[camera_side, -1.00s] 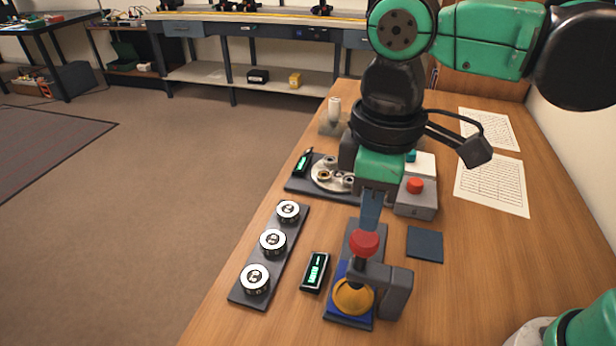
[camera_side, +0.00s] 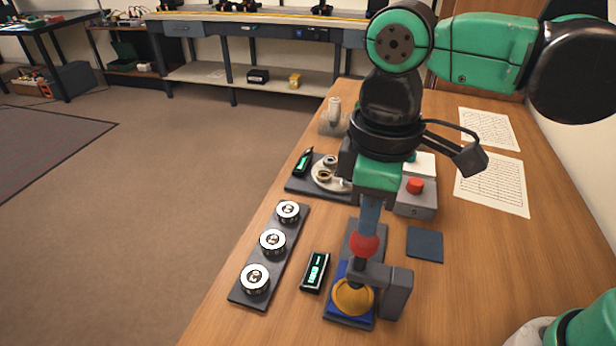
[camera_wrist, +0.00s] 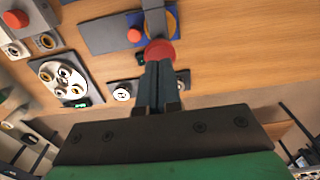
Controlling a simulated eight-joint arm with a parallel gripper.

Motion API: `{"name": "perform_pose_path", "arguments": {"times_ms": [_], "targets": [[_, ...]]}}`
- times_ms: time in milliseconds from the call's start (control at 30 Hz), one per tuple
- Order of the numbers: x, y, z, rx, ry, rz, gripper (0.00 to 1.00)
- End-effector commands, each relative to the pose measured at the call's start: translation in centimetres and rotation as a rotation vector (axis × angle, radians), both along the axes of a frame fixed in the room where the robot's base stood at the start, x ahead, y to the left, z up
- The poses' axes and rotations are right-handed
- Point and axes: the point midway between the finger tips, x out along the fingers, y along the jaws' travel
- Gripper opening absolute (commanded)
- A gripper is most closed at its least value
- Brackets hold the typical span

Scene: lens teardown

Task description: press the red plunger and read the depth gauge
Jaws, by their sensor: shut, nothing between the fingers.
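The red plunger (camera_side: 364,243) is a round knob on a dark stem, held by a grey bracket (camera_side: 396,291) over a gold disc (camera_side: 352,297) on a blue base. My gripper (camera_side: 368,228) points down with its fingers together and empty, its tips at the top of the knob. In the wrist view the fingertips (camera_wrist: 157,64) overlap the red knob (camera_wrist: 159,50); I cannot tell whether they touch it. The depth gauge (camera_side: 316,272) lies left of the press with a lit green display. Its digits are too small to read.
A dark strip (camera_side: 243,293) with several lens rings lies to the left. Behind are a tray (camera_side: 300,187) with a round plate and a grey box with a red button (camera_side: 415,186). A dark pad (camera_side: 425,244) and paper sheets (camera_side: 491,186) lie to the right.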

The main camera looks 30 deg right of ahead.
Motion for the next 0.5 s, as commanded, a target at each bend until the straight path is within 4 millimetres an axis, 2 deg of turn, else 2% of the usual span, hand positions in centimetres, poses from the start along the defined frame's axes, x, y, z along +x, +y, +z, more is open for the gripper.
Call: {"name": "perform_pose_path", "arguments": {"times_ms": [200,500], "targets": [[0.0,0.0,-1.0,0.0,0.0,0.0,0.0],[0.0,0.0,-1.4,0.0,0.0,0.0,0.0]]}}
